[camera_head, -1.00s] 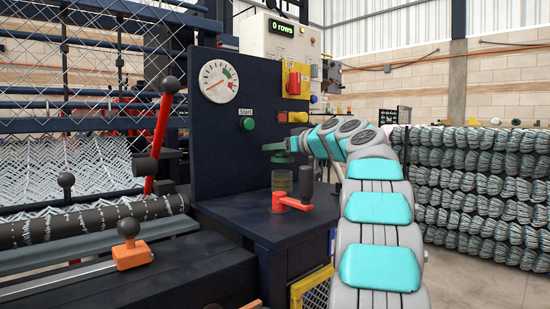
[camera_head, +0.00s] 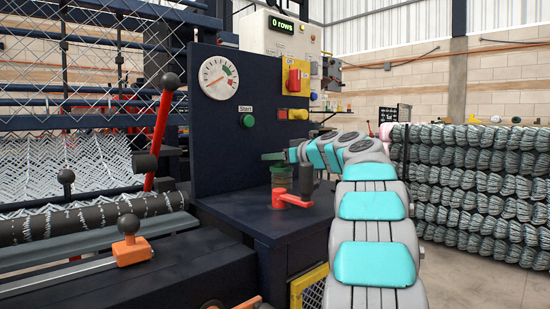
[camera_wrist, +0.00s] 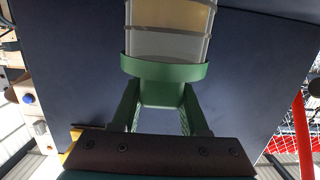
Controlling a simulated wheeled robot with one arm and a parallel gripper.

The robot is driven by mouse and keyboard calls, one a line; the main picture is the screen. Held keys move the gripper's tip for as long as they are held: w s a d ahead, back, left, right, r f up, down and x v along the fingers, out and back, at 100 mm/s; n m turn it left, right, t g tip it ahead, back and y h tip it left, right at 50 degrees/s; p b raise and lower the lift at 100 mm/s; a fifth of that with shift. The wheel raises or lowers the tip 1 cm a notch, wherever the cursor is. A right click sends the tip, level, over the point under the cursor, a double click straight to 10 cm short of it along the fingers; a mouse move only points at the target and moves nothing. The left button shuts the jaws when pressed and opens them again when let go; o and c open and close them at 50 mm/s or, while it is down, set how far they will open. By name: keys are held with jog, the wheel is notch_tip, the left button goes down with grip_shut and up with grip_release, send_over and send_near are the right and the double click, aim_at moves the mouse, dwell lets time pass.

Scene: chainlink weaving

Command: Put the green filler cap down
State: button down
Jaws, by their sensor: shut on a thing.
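The green filler cap (camera_wrist: 165,72) is between the two green fingers of my gripper (camera_wrist: 160,112) in the wrist view, which shows the scene upside down. The cap's wide rim lies across the mouth of a clear cup (camera_wrist: 168,32) with yellowish contents. I cannot tell whether the cap is fully seated. In the head view my gripper (camera_head: 274,157) is just above the cup (camera_head: 281,183) on the dark bench, and the cap (camera_head: 283,169) shows dimly at the cup's top.
A red lever handle (camera_head: 296,201) and a dark upright cylinder (camera_head: 307,182) stand close beside the cup. Behind is a dark panel with a gauge (camera_head: 218,78) and a green start button (camera_head: 248,120). The bench's front area (camera_head: 255,220) is clear.

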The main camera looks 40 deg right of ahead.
jog(key=shift+f+b, duration=0.2)
jog(key=shift+b, duration=0.1)
jog(key=shift+c, duration=2.1)
grip_release()
jog(key=shift+r, duration=0.1)
jog(key=shift+r+p, duration=0.2)
jog(key=shift+p, duration=0.2)
jog(key=s+r+b, duration=0.1)
jog(key=s+b, duration=0.1)
jog(key=s, duration=1)
jog(key=shift+d+r, duration=0.3)
jog(key=shift+d, duration=0.15)
jog(key=shift+w, duration=0.1)
